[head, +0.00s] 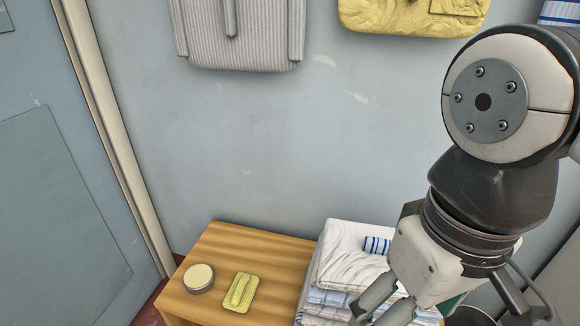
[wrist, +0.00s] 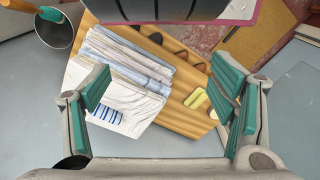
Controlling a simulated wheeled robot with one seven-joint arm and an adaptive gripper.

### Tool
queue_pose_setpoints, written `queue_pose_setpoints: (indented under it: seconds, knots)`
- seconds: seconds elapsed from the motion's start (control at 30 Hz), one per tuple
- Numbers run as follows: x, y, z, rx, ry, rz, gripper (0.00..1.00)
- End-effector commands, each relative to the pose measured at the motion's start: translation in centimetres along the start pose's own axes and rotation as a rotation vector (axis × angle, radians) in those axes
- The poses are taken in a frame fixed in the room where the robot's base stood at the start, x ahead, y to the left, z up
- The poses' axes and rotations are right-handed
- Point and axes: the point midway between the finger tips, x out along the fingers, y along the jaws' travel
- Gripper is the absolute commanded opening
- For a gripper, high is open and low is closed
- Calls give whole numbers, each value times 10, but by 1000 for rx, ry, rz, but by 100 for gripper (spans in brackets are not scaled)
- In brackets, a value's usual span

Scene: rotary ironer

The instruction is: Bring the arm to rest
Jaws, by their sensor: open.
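My gripper (wrist: 162,95) is open in the wrist view, its green-padded fingers wide apart with nothing between them at the tips. In the head view my gripper (head: 382,306) hangs at the lower right, in front of a stack of folded cloths (head: 340,257). The wrist view looks down on the same stack (wrist: 128,80), which lies below and between the fingers. A blue-striped piece (head: 376,245) lies on top of the stack. I cannot tell the exact gap between the fingers and the stack.
A wooden table (head: 240,245) bears the stack, a round tin (head: 199,278) and a yellow soap-like block (head: 240,292). A dark cone-shaped container (wrist: 58,28) stands beside it. A grey garment (head: 240,35) and a yellow panel (head: 412,15) hang on the wall. A door (head: 60,180) is at left.

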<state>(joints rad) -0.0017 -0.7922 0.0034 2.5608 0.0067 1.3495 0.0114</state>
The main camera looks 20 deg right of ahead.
Motion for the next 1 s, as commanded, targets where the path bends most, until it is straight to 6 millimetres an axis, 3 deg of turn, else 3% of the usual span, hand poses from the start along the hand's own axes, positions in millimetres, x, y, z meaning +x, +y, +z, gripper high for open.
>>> queue_pose_setpoints:
  seconds: [0.53, 0.87, 1.0]
  knots:
    - [0, 0, 0, 0, 1, -1, 78]
    - [-55, 0, -11, -1, 57, 0, 78]
    - [-86, 1, -15, -2, 92, 1, 78]
